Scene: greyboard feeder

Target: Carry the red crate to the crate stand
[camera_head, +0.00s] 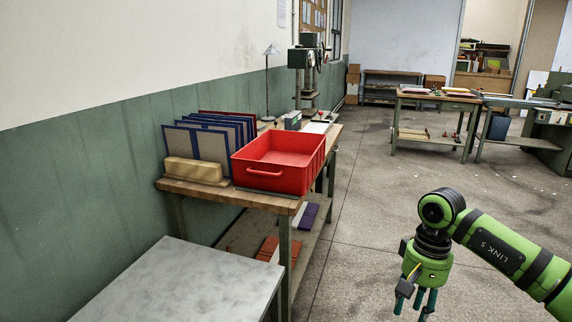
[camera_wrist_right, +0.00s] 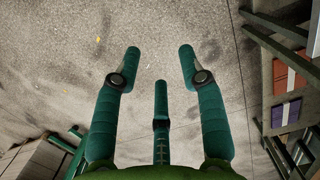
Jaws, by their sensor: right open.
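The red crate (camera_head: 279,161) sits upright on the near end of a wooden-topped workbench (camera_head: 232,194) along the left wall. Its inside looks empty, and a handle shows on its near side. My right gripper (camera_head: 417,303) hangs pointing down over the floor, to the right of the bench and apart from the crate. In the right wrist view its fingers (camera_wrist_right: 160,65) are spread and empty above bare floor. My left gripper is not in view. I cannot tell which piece of furniture is the crate stand.
A grey-topped table (camera_head: 180,285) stands in the left foreground. Blue-edged boards (camera_head: 210,138) and a tan block (camera_head: 193,170) share the bench with the crate. Another bench (camera_head: 436,97) stands at the back right. The floor (camera_head: 370,190) between is clear.

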